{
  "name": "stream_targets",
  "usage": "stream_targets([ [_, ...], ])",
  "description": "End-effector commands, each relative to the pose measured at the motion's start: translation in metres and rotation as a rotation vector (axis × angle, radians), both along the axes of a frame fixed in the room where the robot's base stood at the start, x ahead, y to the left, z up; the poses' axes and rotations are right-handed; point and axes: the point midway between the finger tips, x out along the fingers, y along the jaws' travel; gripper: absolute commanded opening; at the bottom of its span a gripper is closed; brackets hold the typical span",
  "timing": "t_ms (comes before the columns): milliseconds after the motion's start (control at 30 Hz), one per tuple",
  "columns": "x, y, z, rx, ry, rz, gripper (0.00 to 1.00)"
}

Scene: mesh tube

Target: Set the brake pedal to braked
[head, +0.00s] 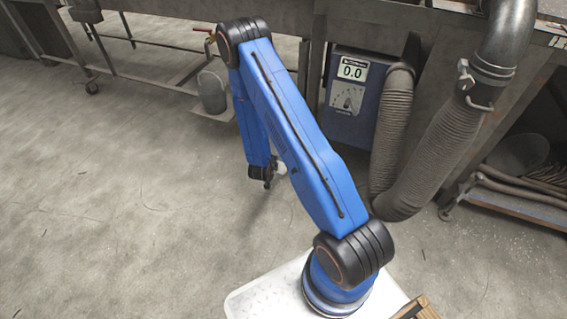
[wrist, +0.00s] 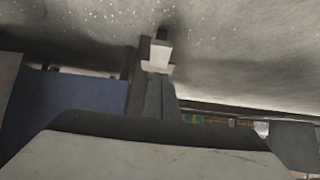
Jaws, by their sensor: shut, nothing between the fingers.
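I cannot clearly pick out the brake pedal in the head view; my blue arm covers part of the bench front and floor. My gripper (head: 268,176) hangs low at the end of the arm, left of the bench's blue box, with a small pale piece beside it. It is shut and empty. In the wrist view, the floor is at the top and a pale block (wrist: 158,57) shows beside a dark upright leg (wrist: 136,78). A grey tapered piece reaches toward this block. I cannot tell whether the block is the pedal or whether it is touched.
A blue box (head: 352,118) with a display reading 0.0 is on the bench front. Ribbed hoses (head: 425,150) hang right of it. A grey bucket (head: 212,92) stands at the back left. A caster (head: 92,87) shows farther left. The floor (head: 110,200) at left is clear.

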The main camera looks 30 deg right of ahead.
Motion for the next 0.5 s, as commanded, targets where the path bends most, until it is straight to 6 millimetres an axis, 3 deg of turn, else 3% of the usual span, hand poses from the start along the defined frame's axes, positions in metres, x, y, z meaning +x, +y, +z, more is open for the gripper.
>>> stream_targets([
  [233, -0.024, 0.033, 0.022, -0.001, -0.001, 0.004, 0.00],
  [500, -0.037, 0.048, 0.032, 0.000, -0.002, 0.000, 0.00],
])
